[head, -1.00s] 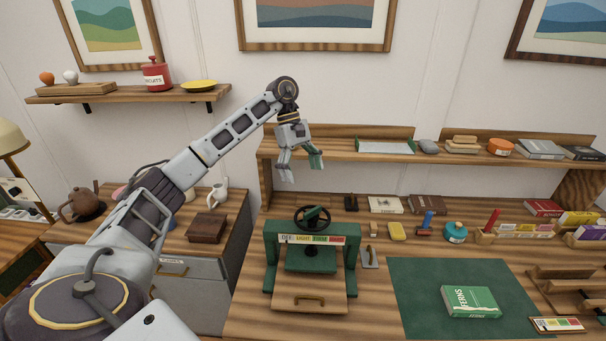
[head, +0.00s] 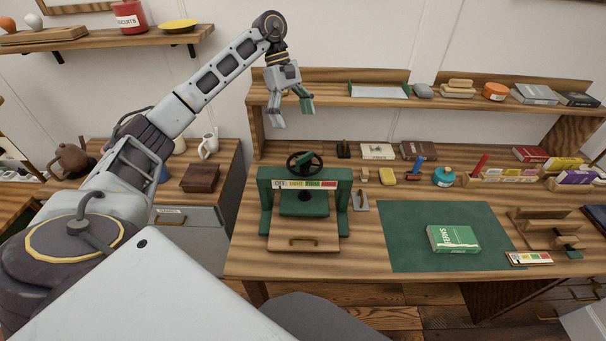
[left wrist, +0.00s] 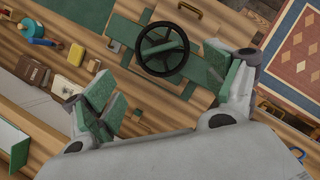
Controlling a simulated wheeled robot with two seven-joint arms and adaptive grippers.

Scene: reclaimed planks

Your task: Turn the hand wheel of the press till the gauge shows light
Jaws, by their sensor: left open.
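The green press (head: 265,202) stands on the wooden bench, with a black hand wheel (head: 305,163) on top. A gauge strip (head: 304,184) with white, yellow, green and red parts runs along its front beam; its pointer is too small to read. My left gripper (head: 293,118) hangs open and empty above and behind the wheel, apart from it. In the left wrist view the hand wheel (left wrist: 163,49) shows beyond and between the open fingers (left wrist: 170,95). The right gripper is out of view.
A green book (head: 453,239) lies on a dark green mat (head: 400,255) right of the press. A shelf (head: 345,101) with a tray runs behind the bench. Small tools, a yellow block (head: 387,176) and a teal pot (head: 444,177) stand right of the wheel.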

